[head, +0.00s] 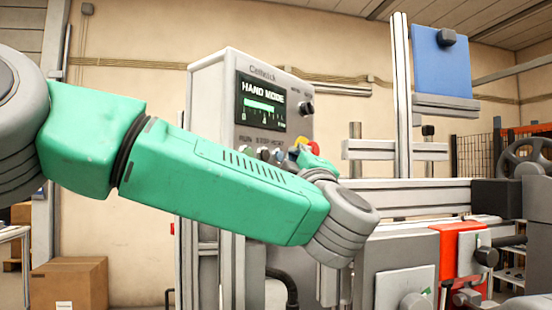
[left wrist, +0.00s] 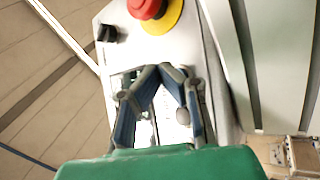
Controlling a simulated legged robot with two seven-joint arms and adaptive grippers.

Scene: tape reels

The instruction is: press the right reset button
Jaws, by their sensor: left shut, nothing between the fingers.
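The control panel (head: 222,92) is a light grey box with a lit screen (head: 262,102) reading HAND MODE. Under the screen is a row of small buttons; the small blue-grey one at its right end (head: 278,155) sits under a label that seems to read RESET. My left arm crosses in front of the panel's lower part. My left gripper (left wrist: 166,72) is shut and empty, close to the panel face in the left wrist view. In the head view its fingers are mostly hidden beside the red-and-yellow stop button. Its fingers hide part of the panel in the wrist view. My right gripper is out of view.
The red stop button (left wrist: 147,7) with its yellow ring and a black knob (left wrist: 106,33) stick out of the panel near my gripper. A machine frame (head: 402,100) with a blue plate (head: 440,70) stands right. A cardboard box (head: 68,284) sits lower left.

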